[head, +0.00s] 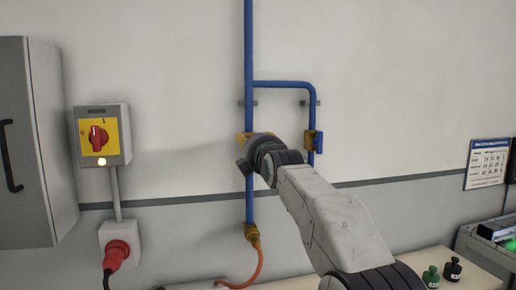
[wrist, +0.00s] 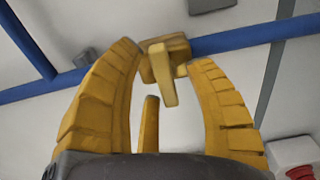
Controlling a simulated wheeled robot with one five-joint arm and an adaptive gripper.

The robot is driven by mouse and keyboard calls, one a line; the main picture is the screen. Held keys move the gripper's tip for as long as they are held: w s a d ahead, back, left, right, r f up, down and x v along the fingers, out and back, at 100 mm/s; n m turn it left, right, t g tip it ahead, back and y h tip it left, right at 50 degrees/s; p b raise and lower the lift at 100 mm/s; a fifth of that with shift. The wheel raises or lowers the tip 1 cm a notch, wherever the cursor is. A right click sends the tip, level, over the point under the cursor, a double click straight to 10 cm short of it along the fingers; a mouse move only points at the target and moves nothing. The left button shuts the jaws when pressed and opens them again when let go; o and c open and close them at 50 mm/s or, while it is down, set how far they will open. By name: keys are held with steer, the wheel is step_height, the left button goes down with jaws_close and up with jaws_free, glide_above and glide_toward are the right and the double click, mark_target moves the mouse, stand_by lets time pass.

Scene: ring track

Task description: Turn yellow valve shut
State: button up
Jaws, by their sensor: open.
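The yellow valve (wrist: 179,48) sits on a blue pipe in the wrist view. Its short yellow handle (wrist: 165,78) lies across the pipe's line in that picture and points down toward my palm. My gripper (wrist: 166,58) is open, with one yellow finger left of the handle and one right of it. A third, narrower yellow finger shows below the handle. I cannot tell whether any finger touches it. In the head view my gripper (head: 246,141) is in front of the vertical blue pipe (head: 249,60) and hides most or all of the valve.
A blue side pipe (head: 283,84) branches right and carries a blue-handled valve (head: 319,140). A switch box (head: 100,136) with a red knob and a grey cabinet (head: 35,140) are left. An orange hose (head: 258,268) hangs below. Bottles (head: 431,277) stand lower right.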

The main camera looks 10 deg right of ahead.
steer(key=s, duration=1.1)
steer(key=shift+s, duration=0.4)
steer(key=shift+r, duration=0.1)
steer(key=s+f+m+g+p, duration=0.5)
steer(key=s+f+m+g, duration=0.2)
steer(key=s+f, duration=0.6)
steer(key=s+f+m+g+p, duration=0.5)
steer(key=s+f+m, duration=0.6)
steer(key=s, duration=0.9)
step_height(320, 180, down, 3)
steer(key=g, duration=0.2)
steer(key=shift+r+g, duration=0.2)
steer(key=shift+g, duration=0.1)
steer(key=shift+o, duration=0.3)
